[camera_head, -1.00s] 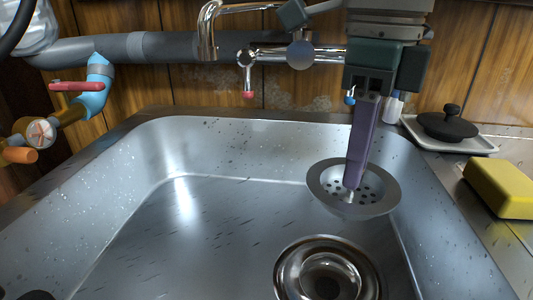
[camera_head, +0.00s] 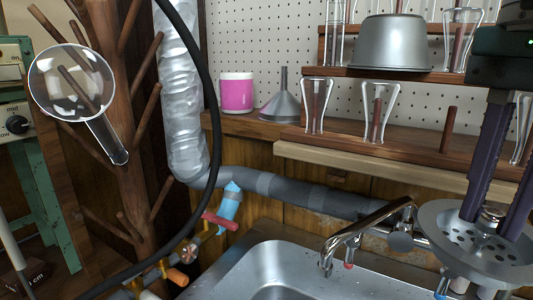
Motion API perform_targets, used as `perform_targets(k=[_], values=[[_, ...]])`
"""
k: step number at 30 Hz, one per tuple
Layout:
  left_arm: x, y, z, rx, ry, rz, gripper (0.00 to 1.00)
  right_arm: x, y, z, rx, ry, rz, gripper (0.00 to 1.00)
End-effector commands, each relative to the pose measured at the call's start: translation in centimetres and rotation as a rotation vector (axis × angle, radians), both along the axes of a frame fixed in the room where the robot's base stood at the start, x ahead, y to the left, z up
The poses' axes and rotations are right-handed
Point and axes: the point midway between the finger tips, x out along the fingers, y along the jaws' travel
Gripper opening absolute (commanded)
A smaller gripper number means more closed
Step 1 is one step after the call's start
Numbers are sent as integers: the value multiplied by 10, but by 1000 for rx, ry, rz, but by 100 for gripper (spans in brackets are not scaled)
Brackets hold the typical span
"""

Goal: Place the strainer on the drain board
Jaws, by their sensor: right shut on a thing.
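The strainer (camera_head: 452,231), a round metal disc with holes, hangs at the right edge of the head view. My right gripper (camera_head: 492,214) comes down from the upper right with its two dark purple fingers on either side of the strainer's small centre knob. It is shut on that knob and holds the strainer roughly level, raised in front of the faucet and shelf. The strainer's right edge is close to the picture border. The drain board is outside this view. My left gripper is not in view.
The sink (camera_head: 290,262) lies below, with the faucet (camera_head: 365,225) reaching over it, left of the strainer. A wooden shelf (camera_head: 375,165) with glasses and a metal pot (camera_head: 392,43) stands behind. A wooden rack (camera_head: 125,130), black hose and pipes fill the left.

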Motion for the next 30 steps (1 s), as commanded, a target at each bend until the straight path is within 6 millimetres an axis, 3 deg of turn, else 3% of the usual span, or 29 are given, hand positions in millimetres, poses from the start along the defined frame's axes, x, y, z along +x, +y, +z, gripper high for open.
perform_targets(k=[1,3,14,20,30], values=[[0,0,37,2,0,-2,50,-1,2,41,-2,-4,107,0],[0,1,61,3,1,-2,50,-3,5,70,-5,-7,272,0],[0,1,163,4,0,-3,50,-12,14,194,-19,-6,1006,0],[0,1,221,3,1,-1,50,-21,14,247,-17,-4,1016,0],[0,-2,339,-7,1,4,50,-38,14,358,-17,-3,1013,0]])
